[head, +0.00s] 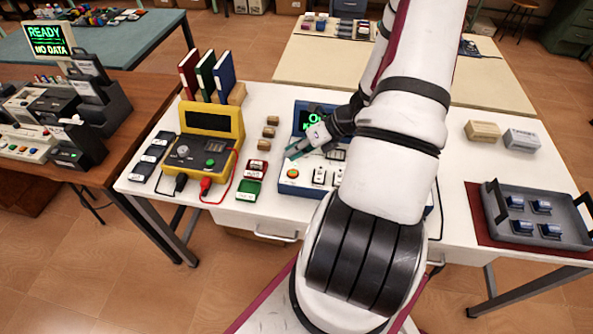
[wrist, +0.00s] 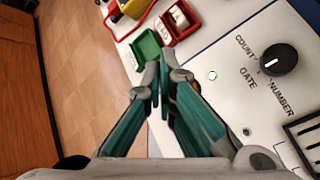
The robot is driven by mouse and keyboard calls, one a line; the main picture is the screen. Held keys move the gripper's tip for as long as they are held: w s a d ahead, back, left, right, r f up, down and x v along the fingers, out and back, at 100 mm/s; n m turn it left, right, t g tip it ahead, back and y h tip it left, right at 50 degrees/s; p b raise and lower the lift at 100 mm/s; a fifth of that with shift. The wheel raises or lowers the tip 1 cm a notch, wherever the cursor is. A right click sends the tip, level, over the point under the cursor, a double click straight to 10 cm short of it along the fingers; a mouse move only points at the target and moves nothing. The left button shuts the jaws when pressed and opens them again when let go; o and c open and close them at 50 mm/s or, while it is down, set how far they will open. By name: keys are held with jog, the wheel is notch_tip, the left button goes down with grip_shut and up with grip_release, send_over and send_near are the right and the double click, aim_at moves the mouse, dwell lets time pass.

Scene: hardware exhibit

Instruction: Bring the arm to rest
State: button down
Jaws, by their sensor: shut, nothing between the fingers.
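My gripper (head: 296,150) is in the head view, above the left part of a white-and-blue device on the white table. In the wrist view the fingers of my gripper (wrist: 157,82) are together, with nothing between them. The device (head: 290,189) has a screen with green characters, partly hidden by my arm, and a button at its left. The wrist view shows its white panel (wrist: 221,98) with a black knob (wrist: 278,60) marked COUNT, GATE and NUMBER. My arm stretches over the table and hides the device's right part.
A yellow instrument (head: 212,125), red box (head: 251,170) and green box (head: 248,190) stand left of the device. Upright books (head: 205,76) stand behind. A grey tray (head: 572,190) with blue parts lies at the right. Bare white tabletop (head: 462,165) shows right of my arm.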

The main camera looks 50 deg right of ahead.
jog(key=shift+r, duration=0.85)
jog(key=w+a+r+n+g, duration=0.1)
jog(key=a+r+n+g, duration=0.1)
jog(key=a+r+n, duration=0.7)
jog(key=w+a+r+n+g, duration=0.2)
jog(key=a+r+n, duration=0.4)
jog(key=r+n, duration=0.45)
jog(key=s+a+r+n+t+h, duration=0.1)
jog(key=s+a+r+n, duration=0.3)
jog(key=n, duration=0.5)
jog(key=s+a+r+n+t+h+b, duration=0.1)
jog(key=s+a+r+n+h, duration=0.3)
jog(key=s+r+n, duration=0.3)
jog(key=shift+s+a+r+n, duration=0.35)
jog(key=shift+a+r+n, duration=0.3)
jog(key=shift+r+n, duration=0.65)
jog(key=shift+r, duration=0.15)
